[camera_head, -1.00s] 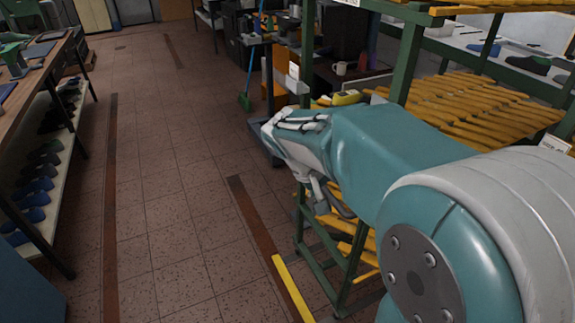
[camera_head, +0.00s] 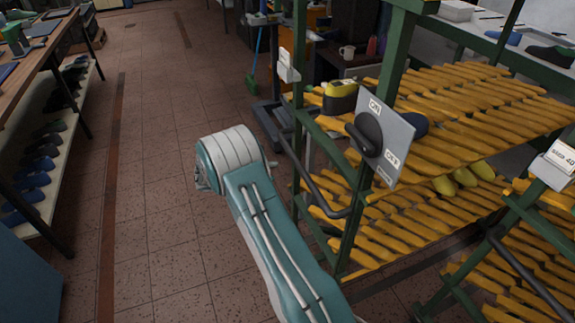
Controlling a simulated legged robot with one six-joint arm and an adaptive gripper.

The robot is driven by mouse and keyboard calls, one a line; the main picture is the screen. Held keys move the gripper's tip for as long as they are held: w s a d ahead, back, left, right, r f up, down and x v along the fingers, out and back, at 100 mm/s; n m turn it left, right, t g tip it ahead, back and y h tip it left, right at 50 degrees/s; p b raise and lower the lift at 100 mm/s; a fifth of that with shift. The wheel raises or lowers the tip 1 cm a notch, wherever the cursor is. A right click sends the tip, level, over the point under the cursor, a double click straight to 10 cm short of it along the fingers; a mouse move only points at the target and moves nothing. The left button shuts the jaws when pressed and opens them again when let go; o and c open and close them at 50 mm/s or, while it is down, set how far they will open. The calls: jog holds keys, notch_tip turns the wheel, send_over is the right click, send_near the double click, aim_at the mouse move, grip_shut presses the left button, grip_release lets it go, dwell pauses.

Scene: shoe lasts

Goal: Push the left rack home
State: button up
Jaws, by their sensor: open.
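The left rack is a green frame; its near upright (camera_head: 379,110) rises in the middle right of the head view. My gripper is not in view.
A second green rack with a dark handle (camera_head: 530,277) and a label (camera_head: 558,163) stands at the lower right. A grey ON/OFF switch plate (camera_head: 398,140) is in front of the left rack. A yellow-black device (camera_head: 340,97) sits behind. Tiled floor (camera_head: 150,220) is clear at left.

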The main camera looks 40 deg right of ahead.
aim_at(300, 169)
jog(key=x, duration=1.1)
jog(key=shift+w+f, duration=0.3)
jog(key=shift+w, duration=0.1)
jog(key=shift+a, duration=0.15)
grip_shut()
